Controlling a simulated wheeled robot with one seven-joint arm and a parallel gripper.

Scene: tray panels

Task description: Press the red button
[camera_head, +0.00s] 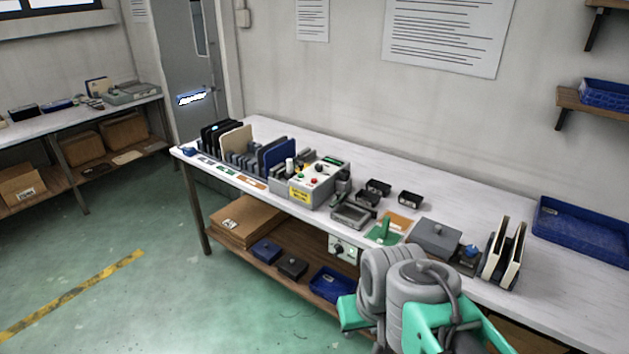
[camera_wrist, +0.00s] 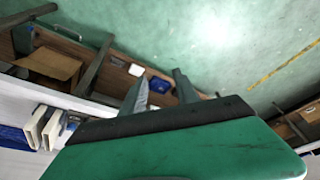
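The red button (camera_head: 314,181) is a small round button on top of a grey control box (camera_head: 321,190) with a yellow label on its front. The box stands on the white table, left of the middle in the head view. A green button (camera_head: 299,175) and a dark knob (camera_head: 320,168) share its top. My gripper (camera_wrist: 160,90) shows in the wrist view with its two grey fingers apart and nothing seen between them. In the head view my arm is at the lower right, well away from the box, and the fingertips cannot be made out. The red button is not seen in the wrist view.
Dark panels stand in a rack (camera_head: 250,163) left of the box. Small black trays, a grey device (camera_head: 352,214) and a green piece (camera_head: 384,233) lie to its right. Further right are a grey box (camera_head: 434,237), upright panels and a blue tray (camera_head: 583,231). Green floor is clear in front.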

